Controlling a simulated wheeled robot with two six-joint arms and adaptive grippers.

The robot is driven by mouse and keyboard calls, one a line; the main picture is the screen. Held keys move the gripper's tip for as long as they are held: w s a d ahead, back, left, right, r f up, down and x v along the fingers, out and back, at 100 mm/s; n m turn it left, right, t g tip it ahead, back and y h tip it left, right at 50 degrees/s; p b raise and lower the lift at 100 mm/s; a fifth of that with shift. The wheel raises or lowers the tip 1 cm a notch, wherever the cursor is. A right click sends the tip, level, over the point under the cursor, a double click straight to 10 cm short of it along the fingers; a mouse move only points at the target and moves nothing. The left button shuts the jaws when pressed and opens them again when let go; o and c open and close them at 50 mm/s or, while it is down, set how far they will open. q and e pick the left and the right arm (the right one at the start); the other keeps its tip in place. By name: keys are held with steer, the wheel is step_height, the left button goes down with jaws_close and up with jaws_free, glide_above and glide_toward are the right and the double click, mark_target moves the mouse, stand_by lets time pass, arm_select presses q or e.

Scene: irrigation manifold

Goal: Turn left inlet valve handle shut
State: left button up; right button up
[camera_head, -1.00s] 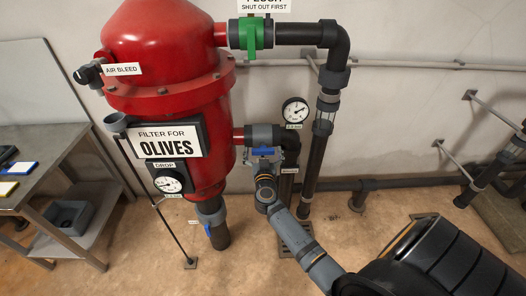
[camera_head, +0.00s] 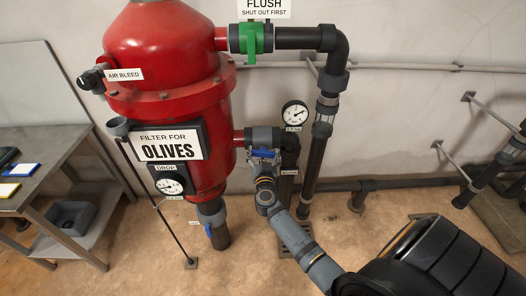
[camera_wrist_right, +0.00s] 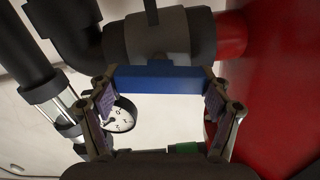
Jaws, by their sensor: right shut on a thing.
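A blue valve handle (camera_head: 266,153) sits on the grey-black valve (camera_head: 262,137) on the lower pipe stub, right of the red filter tank (camera_head: 165,70) labelled OLIVES. In the right wrist view the handle is a wide blue bar (camera_wrist_right: 160,80) below the dark valve body (camera_wrist_right: 160,38). My right gripper (camera_head: 264,158) is shut on this handle. In the wrist view its two fingers (camera_wrist_right: 162,88) stand at the bar's two ends. The gripper hides part of the handle in the head view. My left gripper is not in view.
A green-handled valve (camera_head: 250,38) under the FLUSH sign is on the upper pipe. A round gauge (camera_head: 295,114) and a black vertical pipe (camera_head: 318,150) stand close right of the gripper. A metal table (camera_head: 50,150) is at left. Open floor (camera_head: 120,240) lies in front.

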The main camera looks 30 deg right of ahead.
steer(key=m+p, duration=0.1)
steer(key=m, duration=0.2)
steer(key=shift+d+m+p, duration=0.1)
steer(key=shift+m+p, duration=0.2)
steer(key=m, duration=0.3)
steer(key=shift+s+m+p, duration=0.1)
steer(key=shift+m+p, duration=0.2)
steer(key=shift+p, duration=0.1)
steer(key=m, duration=0.3)
steer(key=shift+d+f+m, duration=0.1)
steer(key=shift+f+m, duration=0.1)
steer(key=shift+m, duration=0.2)
steer(key=m, duration=0.4)
steer(key=shift+f+m, duration=0.1)
steer(key=shift+m, duration=0.5)
steer(key=o, duration=1.1)
